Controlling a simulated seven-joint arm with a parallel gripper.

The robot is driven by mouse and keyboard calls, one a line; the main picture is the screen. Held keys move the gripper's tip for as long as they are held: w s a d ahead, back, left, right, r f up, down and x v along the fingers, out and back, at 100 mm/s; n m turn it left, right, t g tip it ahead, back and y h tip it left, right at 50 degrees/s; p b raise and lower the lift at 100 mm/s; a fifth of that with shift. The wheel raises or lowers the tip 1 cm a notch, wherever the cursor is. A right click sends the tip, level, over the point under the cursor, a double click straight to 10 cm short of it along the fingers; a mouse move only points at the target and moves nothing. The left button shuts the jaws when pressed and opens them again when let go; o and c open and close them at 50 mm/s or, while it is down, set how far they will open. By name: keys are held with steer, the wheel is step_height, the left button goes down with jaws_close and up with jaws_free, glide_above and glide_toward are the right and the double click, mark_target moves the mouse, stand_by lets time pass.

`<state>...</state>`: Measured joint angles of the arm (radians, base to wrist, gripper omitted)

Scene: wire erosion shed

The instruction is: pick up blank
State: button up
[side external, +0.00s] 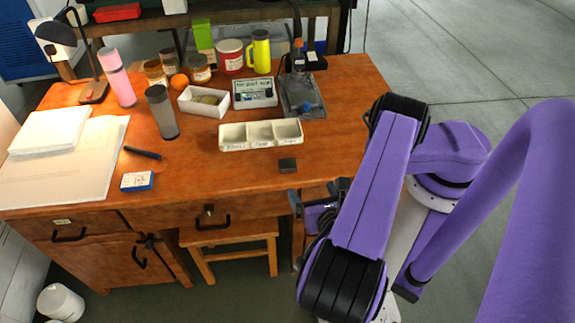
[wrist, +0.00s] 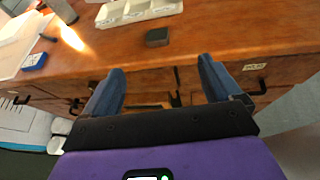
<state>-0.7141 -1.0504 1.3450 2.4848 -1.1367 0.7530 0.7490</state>
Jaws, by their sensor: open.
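The blank (side external: 288,166) is a small dark grey block lying on the wooden desk near its front edge, in front of the white compartment tray. It also shows in the wrist view (wrist: 157,37), beyond my fingertips and a little above the middle of the gap. My gripper (side external: 316,193) is just off the desk's front edge, close to the blank and apart from it. In the wrist view my gripper's two blue fingers (wrist: 160,63) are spread wide with nothing between them. In the side view the fingers are partly hidden by my arm.
The white tray (side external: 261,148) has three compartments with unreadable labels. A blue-and-white box (side external: 137,181), a dark pen (side external: 142,152) and a dark grey cup (side external: 161,112) are to the left. Jars, bottles and a tester device (side external: 254,93) stand behind. The desk around the blank is clear.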

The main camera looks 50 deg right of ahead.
steer(key=n, duration=0.1)
glide_toward(288, 164)
steer(key=w+d, duration=0.2)
steer(key=d, duration=0.1)
steer(key=shift+t, duration=0.4)
steer(key=shift+w+d+f, duration=0.3)
steer(key=shift+w+f, duration=0.25)
steer(key=shift+w, duration=0.2)
steer(key=shift+w+d+f, duration=0.3)
steer(key=shift+w+f, duration=0.3)
steer(key=shift+w, duration=0.1)
steer(key=shift+w+d+f, duration=0.3)
steer(key=shift+w+f, duration=0.25)
steer(key=shift+w, duration=0.2)
steer(key=shift+c, duration=0.3)
steer(key=c, duration=1.4)
